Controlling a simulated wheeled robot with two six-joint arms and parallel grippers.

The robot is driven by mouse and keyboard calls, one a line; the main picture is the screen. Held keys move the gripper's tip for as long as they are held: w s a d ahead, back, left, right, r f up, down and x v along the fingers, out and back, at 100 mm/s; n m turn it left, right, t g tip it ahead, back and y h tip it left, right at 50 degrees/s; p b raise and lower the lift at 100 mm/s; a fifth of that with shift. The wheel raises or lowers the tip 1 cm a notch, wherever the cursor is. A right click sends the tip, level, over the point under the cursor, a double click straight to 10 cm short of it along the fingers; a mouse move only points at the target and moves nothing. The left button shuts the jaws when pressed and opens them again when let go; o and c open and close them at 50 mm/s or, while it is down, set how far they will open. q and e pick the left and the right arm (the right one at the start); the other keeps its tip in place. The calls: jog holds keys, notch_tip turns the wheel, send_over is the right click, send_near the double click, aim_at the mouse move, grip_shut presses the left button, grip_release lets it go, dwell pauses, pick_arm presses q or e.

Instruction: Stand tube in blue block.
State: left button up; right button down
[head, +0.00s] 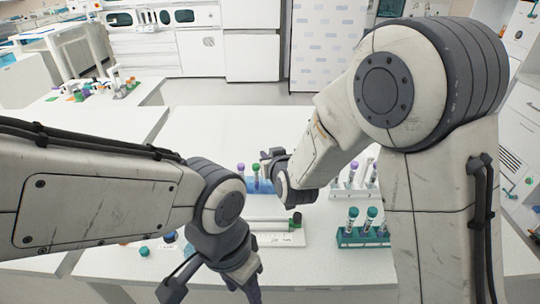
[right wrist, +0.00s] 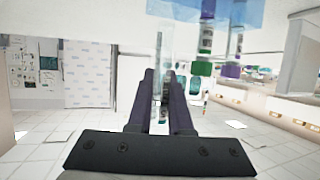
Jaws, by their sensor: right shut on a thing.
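The blue block (head: 259,187) stands on the white table, partly hidden by my right gripper (head: 271,156). Purple-capped tubes (head: 241,172) stand in it. In the right wrist view, which is upside down, the block (right wrist: 255,14) is at the top, with a green-capped and a purple-capped tube (right wrist: 231,70) projecting from it. My right gripper (right wrist: 165,75) is shut on a clear tube (right wrist: 161,48), whose far end overlaps the block's edge. I cannot tell whether it is inside a hole. My left gripper (head: 212,290) is open and empty at the near table edge.
A green rack (head: 350,238) with teal-capped tubes stands at the right, and a white rack (head: 340,193) behind it. A white tray (head: 285,239) lies near the middle front. A loose teal cap (head: 144,251) lies at front left. The table behind the block is clear.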

jog(key=shift+f+b, duration=0.2)
jog(key=shift+b, duration=0.15)
dwell(0.3)
jog(key=shift+f, duration=0.1)
jog(key=shift+f+b, duration=0.15)
jog(key=shift+b, duration=0.15)
jog(key=shift+f+b, duration=0.45)
jog(key=shift+b, duration=0.05)
jog(key=shift+f+b, duration=0.3)
dwell(0.4)
jog(key=shift+r, duration=0.15)
jog(key=shift+r+p, duration=1.05)
jog(key=shift+r, duration=0.15)
